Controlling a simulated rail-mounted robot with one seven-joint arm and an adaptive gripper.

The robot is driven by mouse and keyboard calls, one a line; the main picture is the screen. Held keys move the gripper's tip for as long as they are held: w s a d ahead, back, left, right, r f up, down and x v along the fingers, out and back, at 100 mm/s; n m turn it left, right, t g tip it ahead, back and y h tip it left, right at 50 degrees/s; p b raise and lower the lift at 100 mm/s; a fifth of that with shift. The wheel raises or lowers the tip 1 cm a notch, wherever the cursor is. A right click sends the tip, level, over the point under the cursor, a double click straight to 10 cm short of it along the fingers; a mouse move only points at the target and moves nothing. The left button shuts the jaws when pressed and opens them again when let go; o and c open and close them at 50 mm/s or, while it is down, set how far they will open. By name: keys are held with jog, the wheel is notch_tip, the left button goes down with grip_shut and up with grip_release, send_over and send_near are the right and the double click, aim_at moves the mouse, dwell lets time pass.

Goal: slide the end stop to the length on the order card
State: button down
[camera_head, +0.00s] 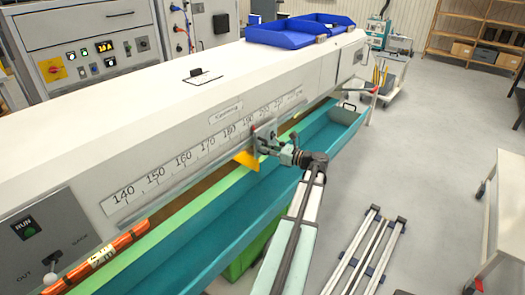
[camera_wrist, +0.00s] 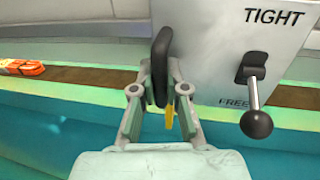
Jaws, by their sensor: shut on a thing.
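The end stop (camera_head: 264,136) is a grey block on the rail of the long white machine, with a yellow pointer (camera_head: 246,159) at its lower left. In the wrist view its grey face (camera_wrist: 225,50) reads TIGHT above and FREE below. The lever's black knob (camera_wrist: 257,124) hangs down beside FREE. My gripper (camera_head: 277,148) is at the end stop. In the wrist view my gripper (camera_wrist: 160,92) is shut on the black handle (camera_wrist: 161,60). The printed scale (camera_head: 183,158) runs from 140 upward; the pointer's exact reading cannot be told. A small card (camera_head: 203,76) on the machine top is unreadable.
An orange cable bundle (camera_head: 103,256) with a label lies at the rail's left end. A teal trough (camera_head: 225,210) runs along the front. A RUN switch panel (camera_head: 45,240) is at lower left. Blue bins (camera_head: 285,35) stand on the far top.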

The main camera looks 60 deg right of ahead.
jog(key=s+d+p, duration=0.2)
jog(key=s+d, duration=0.2)
jog(key=d, duration=1.3)
jog(key=shift+p, duration=0.35)
jog(key=c, duration=1.2)
grip_release()
jog(key=shift+s, duration=0.1)
jog(key=s, duration=1.1)
jog(key=shift+s+a, duration=0.2)
jog(key=shift+s, duration=0.2)
